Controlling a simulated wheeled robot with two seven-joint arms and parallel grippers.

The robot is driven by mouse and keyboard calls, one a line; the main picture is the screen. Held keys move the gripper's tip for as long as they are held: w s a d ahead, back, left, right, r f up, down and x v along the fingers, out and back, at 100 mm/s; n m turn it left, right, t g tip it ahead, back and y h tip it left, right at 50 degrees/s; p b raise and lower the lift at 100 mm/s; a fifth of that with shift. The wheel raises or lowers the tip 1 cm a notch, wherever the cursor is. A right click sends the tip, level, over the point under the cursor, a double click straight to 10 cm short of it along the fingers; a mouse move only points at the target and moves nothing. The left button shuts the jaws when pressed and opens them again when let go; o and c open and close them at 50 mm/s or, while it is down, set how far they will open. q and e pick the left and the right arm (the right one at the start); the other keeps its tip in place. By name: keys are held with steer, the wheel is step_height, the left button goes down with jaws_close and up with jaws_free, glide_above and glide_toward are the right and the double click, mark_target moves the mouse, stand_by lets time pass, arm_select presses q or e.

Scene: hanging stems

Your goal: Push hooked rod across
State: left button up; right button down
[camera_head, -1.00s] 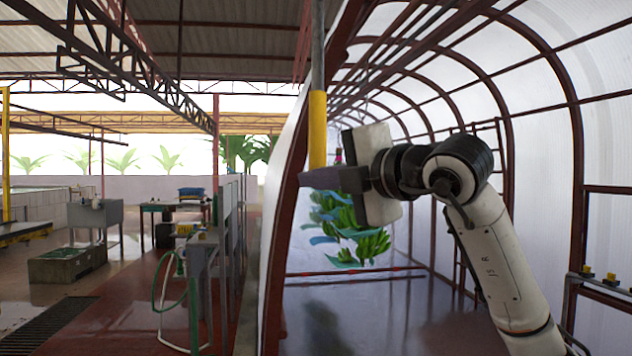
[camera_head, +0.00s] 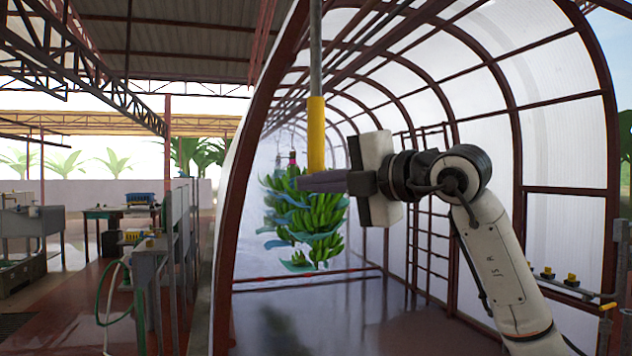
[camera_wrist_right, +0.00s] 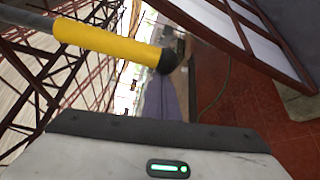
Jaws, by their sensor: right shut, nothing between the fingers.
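The hooked rod (camera_head: 316,130) hangs down from above in the head view, a grey pole with a yellow sleeve at its lower end. In the right wrist view the yellow sleeve (camera_wrist_right: 110,42) crosses the upper left and ends in a dark tip. My right gripper (camera_head: 305,182) is shut and empty, its fingers pointing left at the sleeve's lower end. They appear to be at or against the sleeve; contact is not certain. The fingers also show in the right wrist view (camera_wrist_right: 162,100), just below the dark tip. The rod's hook is not visible. My left gripper is out of view.
A banana bunch (camera_head: 305,220) with blue sheets hangs behind the rod inside the arched tunnel. The tunnel's red frame post (camera_head: 245,180) stands to the left. Grey stands (camera_head: 160,260) with a green hose are further left. The tunnel floor (camera_head: 340,310) is open.

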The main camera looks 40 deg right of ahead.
arm_select(q)
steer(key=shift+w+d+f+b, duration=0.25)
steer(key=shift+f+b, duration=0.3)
steer(key=shift+b, duration=0.55)
arm_select(e)
steer(key=s+a, duration=0.1)
steer(key=s, duration=0.8)
steer(key=shift+s+a, duration=0.15)
